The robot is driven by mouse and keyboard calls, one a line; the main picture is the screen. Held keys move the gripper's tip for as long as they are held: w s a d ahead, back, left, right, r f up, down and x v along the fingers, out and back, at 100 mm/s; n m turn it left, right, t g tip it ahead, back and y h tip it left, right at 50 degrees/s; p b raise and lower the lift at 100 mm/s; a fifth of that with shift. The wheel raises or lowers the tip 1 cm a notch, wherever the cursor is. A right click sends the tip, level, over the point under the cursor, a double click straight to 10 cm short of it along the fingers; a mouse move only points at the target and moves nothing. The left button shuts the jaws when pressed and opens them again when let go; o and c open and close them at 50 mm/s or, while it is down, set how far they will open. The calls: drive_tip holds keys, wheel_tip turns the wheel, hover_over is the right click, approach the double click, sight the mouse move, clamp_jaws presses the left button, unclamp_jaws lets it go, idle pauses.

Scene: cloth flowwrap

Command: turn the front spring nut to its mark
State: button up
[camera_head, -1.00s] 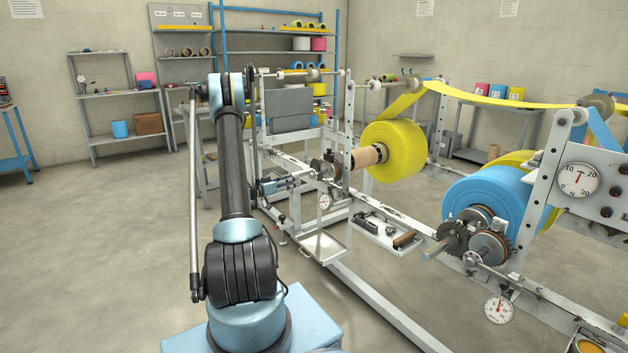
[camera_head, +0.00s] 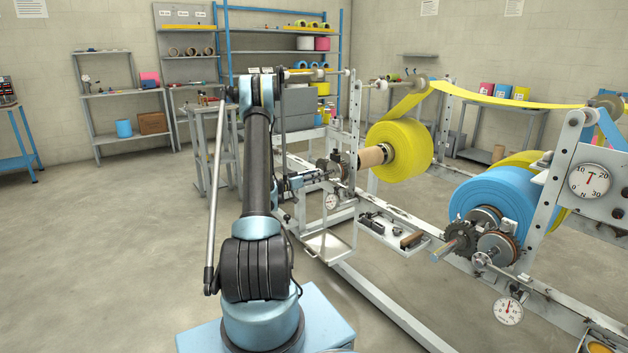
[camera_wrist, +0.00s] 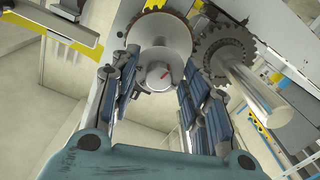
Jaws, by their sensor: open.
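In the wrist view a grey round nut (camera_wrist: 153,77) with a short red mark sits at the middle of a pale disc (camera_wrist: 160,38) with a toothed rim. My gripper (camera_wrist: 160,80) is open, with one jointed finger on each side of the nut. I cannot tell whether the fingers touch it. In the head view my gripper (camera_head: 312,176) reaches the brake assembly (camera_head: 336,168) at the yellow roll's core (camera_head: 372,157). The nut is too small to make out there.
A toothed wheel (camera_wrist: 222,52) and a thick shaft (camera_wrist: 258,95) stand close right of my fingers. In the head view a dial gauge (camera_head: 332,202) hangs below the brake, and a tool tray (camera_head: 420,246) is to its right. Open floor (camera_head: 120,250) lies left.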

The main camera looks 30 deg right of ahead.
clamp_jaws()
drive_tip(key=shift+m, duration=0.3)
drive_tip(key=shift+m, duration=13.6)
